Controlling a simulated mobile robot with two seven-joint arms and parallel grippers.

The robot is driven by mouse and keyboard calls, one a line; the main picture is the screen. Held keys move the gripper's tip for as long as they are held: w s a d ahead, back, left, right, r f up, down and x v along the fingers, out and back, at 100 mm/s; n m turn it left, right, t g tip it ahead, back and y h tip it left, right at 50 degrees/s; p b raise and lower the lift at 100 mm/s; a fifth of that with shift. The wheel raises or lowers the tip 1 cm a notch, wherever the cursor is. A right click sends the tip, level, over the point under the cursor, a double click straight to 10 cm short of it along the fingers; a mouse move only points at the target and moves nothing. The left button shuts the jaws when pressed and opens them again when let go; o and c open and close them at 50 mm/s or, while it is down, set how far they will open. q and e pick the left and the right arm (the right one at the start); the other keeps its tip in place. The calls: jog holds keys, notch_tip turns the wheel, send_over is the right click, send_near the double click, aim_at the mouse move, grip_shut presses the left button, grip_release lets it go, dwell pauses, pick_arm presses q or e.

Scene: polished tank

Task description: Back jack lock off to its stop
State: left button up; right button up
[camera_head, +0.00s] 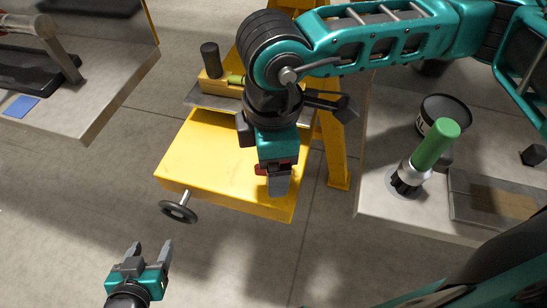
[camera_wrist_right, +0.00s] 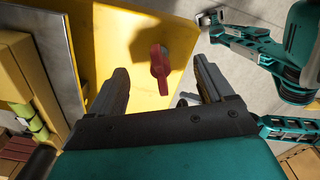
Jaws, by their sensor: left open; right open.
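The jack lock is a small red lever (camera_wrist_right: 160,66) on the yellow jack body (camera_wrist_right: 115,40). In the right wrist view it sits between the two fingers of my right gripper (camera_wrist_right: 159,70), with a gap on each side. In the head view the right gripper (camera_head: 278,182) is over the near right part of the yellow body (camera_head: 215,160), and only a bit of the red lever (camera_head: 260,170) shows beside it. My left gripper (camera_head: 151,248) is open and empty above the floor at the lower left.
A black handwheel (camera_head: 178,212) sticks out from the jack's near side. At right, a grey bench (camera_head: 385,208) bears a green-handled tool (camera_head: 432,150) and a black round tub (camera_head: 447,112). Another grey bench (camera_head: 95,85) stands at left. The floor between is clear.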

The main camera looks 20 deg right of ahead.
jog(key=o, duration=0.3)
jog(key=shift+r+p, duration=0.85)
jog(key=shift+r, duration=2.65)
jog(key=shift+c, duration=0.2)
